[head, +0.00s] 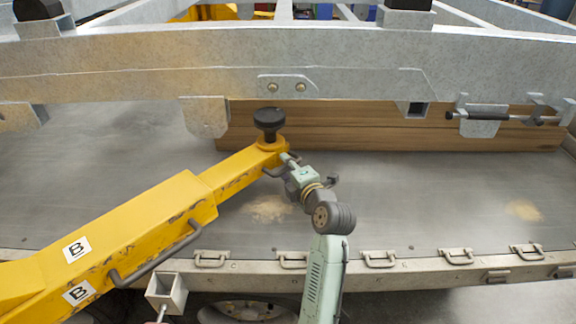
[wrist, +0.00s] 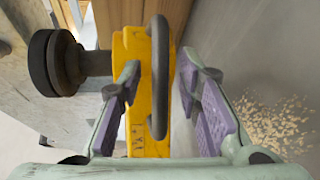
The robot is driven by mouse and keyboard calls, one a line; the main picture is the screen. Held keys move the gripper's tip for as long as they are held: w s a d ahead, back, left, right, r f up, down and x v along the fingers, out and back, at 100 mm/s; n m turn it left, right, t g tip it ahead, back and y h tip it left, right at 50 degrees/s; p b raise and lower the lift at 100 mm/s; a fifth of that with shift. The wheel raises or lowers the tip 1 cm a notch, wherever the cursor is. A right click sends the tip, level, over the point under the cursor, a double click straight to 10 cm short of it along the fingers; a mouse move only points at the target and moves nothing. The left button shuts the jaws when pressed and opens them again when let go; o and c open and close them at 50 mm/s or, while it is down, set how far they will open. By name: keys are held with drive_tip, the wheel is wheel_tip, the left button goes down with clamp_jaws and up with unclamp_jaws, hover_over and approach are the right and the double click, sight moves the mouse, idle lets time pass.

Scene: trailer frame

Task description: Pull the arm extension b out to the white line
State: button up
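The yellow arm extension b (head: 238,168) slides from a thicker yellow arm (head: 140,217) marked with B labels. A round black pad (head: 269,120) tops its far end and also shows at the left of the wrist view (wrist: 55,63). A dark bar handle (head: 273,172) is on the extension's side. My gripper (head: 287,162) is at this handle. In the wrist view, the fingers of my gripper (wrist: 160,70) stand apart, with the handle (wrist: 159,85) between them and the yellow extension (wrist: 137,95) behind it. I cannot make out a white line.
A galvanized trailer frame (head: 350,62) spans above the grey metal deck (head: 400,200). Wooden boards (head: 350,127) lie behind my gripper. Another dark handle (head: 158,254) is on the thicker arm. Metal latches (head: 380,259) line the deck's front edge. The deck to the right is mostly clear.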

clamp_jaws()
idle(0.3)
idle(0.6)
